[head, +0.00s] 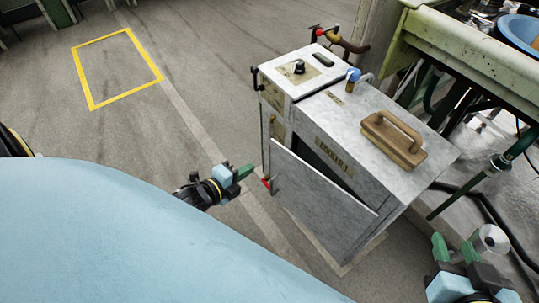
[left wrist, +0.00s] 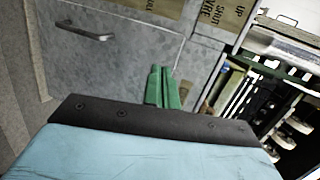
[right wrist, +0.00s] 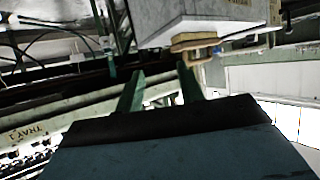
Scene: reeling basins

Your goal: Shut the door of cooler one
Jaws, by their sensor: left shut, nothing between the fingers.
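Cooler one (head: 335,112) is a grey metal cabinet labelled "COOLER 1", standing on the floor right of centre in the head view. Its door (head: 315,200) is a flat grey panel standing ajar. A dark gap shows between the door's top edge and the cabinet. My left gripper (head: 245,171) is shut and empty, just left of the door; I cannot tell whether it touches. In the left wrist view its green fingers (left wrist: 163,88) are together before a grey panel with a bar handle (left wrist: 88,34). My right gripper (head: 455,250) is open and empty, right of the cooler.
A pale green bench (head: 460,55) with pipes and a blue basin (head: 522,28) stands at the right. A yellow floor rectangle (head: 117,66) lies left, with clear floor around it.

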